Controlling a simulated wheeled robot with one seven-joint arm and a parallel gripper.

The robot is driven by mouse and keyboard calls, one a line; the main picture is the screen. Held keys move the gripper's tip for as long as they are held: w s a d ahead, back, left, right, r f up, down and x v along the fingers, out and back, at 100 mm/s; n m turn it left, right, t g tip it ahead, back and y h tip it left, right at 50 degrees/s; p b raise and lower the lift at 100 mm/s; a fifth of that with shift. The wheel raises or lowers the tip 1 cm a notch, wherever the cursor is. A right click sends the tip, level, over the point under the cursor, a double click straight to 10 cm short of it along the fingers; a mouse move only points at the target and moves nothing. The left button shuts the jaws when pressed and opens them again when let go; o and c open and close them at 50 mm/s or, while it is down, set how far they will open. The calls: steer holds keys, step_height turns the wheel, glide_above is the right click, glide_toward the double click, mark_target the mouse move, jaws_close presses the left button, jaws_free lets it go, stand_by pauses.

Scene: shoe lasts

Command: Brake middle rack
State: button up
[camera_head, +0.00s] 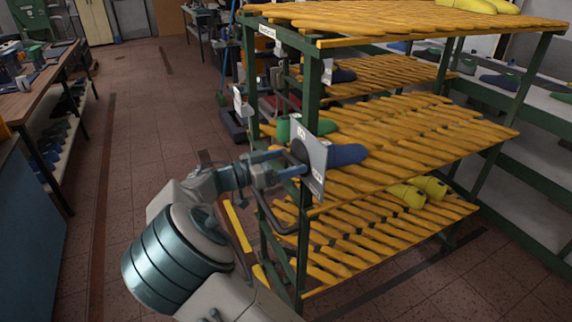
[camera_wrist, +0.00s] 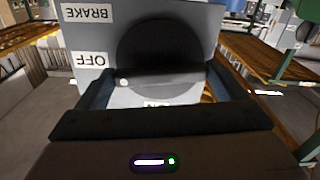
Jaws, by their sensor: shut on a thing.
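The middle rack (camera_head: 410,125) is a green-framed trolley with several yellow slatted shelves. A grey brake plate (camera_head: 317,170) stands at its near left post. In the wrist view the plate (camera_wrist: 200,18) carries the labels BRAKE and OFF, and a third label low down is partly hidden. A dark round knob (camera_wrist: 160,48) sits on the plate. My gripper (camera_head: 302,170) reaches the plate from the left. In the wrist view its two fingers are on either side of the knob's dark bar, shut on it. The gripper partly hides the lower plate.
Blue and green lasts (camera_head: 346,154) lie on the shelf just behind the plate, and yellow-green lasts (camera_head: 408,195) lie lower. Another rack (camera_head: 540,160) stands close on the right. A workbench (camera_head: 40,80) is on the left, with open tiled floor between.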

steer(key=n+b, duration=0.1)
steer(key=n, duration=0.3)
steer(key=shift+f+b, duration=0.1)
steer(key=shift+b, duration=0.2)
steer(key=n, duration=0.8)
steer(key=shift+r+n+p, duration=0.2)
steer(key=shift+n+p, duration=0.1)
steer(key=shift+p, duration=0.1)
steer(key=shift+n+p, duration=0.6)
steer(key=shift+n, duration=1)
steer(key=shift+f+n, duration=0.1)
steer(key=shift+n, duration=0.2)
steer(key=o, duration=0.7)
